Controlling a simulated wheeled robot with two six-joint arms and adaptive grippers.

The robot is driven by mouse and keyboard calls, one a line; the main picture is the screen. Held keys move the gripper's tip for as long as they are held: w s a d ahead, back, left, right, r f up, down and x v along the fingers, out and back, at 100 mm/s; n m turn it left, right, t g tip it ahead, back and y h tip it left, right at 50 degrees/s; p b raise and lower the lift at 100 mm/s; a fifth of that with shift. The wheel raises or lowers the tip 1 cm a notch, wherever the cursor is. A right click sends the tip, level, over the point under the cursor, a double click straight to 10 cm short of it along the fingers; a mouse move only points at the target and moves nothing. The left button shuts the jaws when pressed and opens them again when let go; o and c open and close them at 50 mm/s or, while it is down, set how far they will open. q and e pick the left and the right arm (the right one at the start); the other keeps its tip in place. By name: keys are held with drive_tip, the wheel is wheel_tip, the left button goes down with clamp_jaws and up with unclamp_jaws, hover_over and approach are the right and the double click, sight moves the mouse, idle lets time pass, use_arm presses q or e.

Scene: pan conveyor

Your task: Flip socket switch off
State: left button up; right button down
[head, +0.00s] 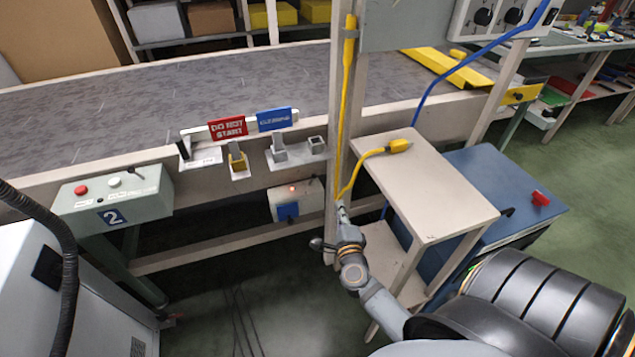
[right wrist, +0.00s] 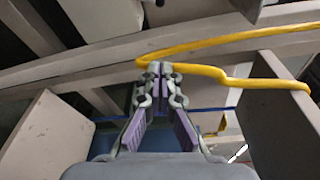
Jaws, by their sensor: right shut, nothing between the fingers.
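The socket box (head: 290,203) is a small white box under the conveyor's front beam. It has a blue socket cover (head: 288,211), a lit red lamp (head: 292,188) and a small dark lever at its top right, too small to read its position. My right gripper (head: 342,207) is to the right of the box, near the upright post, apart from the box. In the right wrist view the right gripper's fingertips (right wrist: 158,70) are together and empty, close to a yellow cable (right wrist: 190,66). I cannot tell if they touch it. My left gripper is out of view.
A yellow plug (head: 399,146) lies on the beige side table (head: 440,185), its cable hanging down by the post. A blue cabinet (head: 510,180) stands to the right. A control box marked 2 (head: 113,200) and red and blue signs (head: 228,128) are at the left.

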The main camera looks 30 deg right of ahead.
sight(321, 190)
drive_tip(key=b+x, duration=0.1)
drive_tip(key=x, duration=0.9)
drive_tip(key=shift+w, duration=0.15)
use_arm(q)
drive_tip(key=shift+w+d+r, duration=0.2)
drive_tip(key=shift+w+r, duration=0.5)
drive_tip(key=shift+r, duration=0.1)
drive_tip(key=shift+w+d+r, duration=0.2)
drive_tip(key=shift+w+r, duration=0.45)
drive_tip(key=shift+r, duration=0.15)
use_arm(e)
drive_tip(key=shift+w+a+r, duration=0.2)
drive_tip(key=shift+w+a, duration=0.4)
drive_tip(key=shift+a, duration=0.15)
drive_tip(key=shift+w+a+r, duration=0.2)
drive_tip(key=shift+w+a, duration=0.35)
drive_tip(key=shift+a, duration=0.25)
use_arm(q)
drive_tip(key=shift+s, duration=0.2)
use_arm(e)
drive_tip(key=shift+n, duration=0.3)
drive_tip(key=shift+a+r, duration=0.1)
drive_tip(key=shift+r, duration=0.05)
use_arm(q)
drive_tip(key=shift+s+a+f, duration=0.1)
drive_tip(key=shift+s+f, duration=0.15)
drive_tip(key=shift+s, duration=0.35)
use_arm(e)
drive_tip(key=shift+n, duration=0.3)
